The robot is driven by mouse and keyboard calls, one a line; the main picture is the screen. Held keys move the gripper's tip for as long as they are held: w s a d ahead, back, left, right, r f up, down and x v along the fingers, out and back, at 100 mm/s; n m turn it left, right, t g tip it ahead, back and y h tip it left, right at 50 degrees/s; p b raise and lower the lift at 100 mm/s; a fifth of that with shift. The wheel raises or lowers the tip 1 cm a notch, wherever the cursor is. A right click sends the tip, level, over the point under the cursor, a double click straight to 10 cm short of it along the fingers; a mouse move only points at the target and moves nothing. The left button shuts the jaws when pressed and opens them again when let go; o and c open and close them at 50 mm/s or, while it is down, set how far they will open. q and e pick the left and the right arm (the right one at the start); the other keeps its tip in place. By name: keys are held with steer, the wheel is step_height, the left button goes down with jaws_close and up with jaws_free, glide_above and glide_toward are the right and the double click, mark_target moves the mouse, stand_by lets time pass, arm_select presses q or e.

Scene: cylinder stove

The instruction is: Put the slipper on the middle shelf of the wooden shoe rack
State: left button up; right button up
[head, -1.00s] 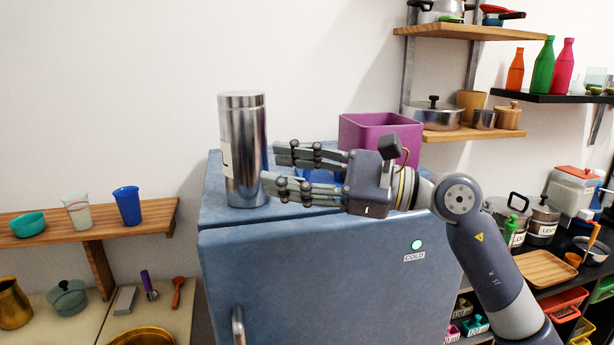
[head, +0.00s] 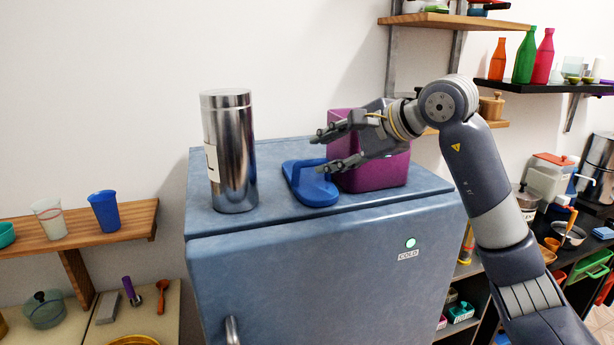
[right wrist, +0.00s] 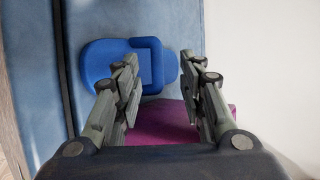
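The blue slipper (head: 309,184) lies on top of the blue-grey fridge, between the metal cylinder and the purple box. My right gripper (head: 322,153) is open and empty, with its fingers pointing left above the slipper's right part. In the right wrist view the slipper (right wrist: 103,62) lies beyond the fingertips, its strap near the gap between the open fingers (right wrist: 167,70). The fingers do not appear to hold it. The wooden shoe rack is not in view. My left gripper is not in view.
The tall metal cylinder (head: 229,150) stands left of the slipper. The purple box (head: 372,172) stands close behind and right of it, near my right gripper. The fridge top (head: 275,222) is bare in front. A wooden shelf (head: 130,222) with cups is at the left.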

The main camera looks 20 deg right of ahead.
mark_target(310, 163)
steer(key=shift+w+a+f+p, duration=0.15)
steer(key=shift+w+a+p, duration=0.05)
steer(key=shift+w+p, duration=0.1)
steer(key=p+x, duration=0.1)
steer(key=x, duration=0.2)
steer(key=shift+f+p, duration=0.25)
steer(key=shift+p, duration=0.15)
steer(key=shift+w+a+f, duration=0.25)
steer(key=shift+w+f, duration=0.05)
steer(key=shift+w, duration=0.1)
steer(key=shift+s, duration=0.1)
steer(key=shift+c, duration=0.2)
jaws_close()
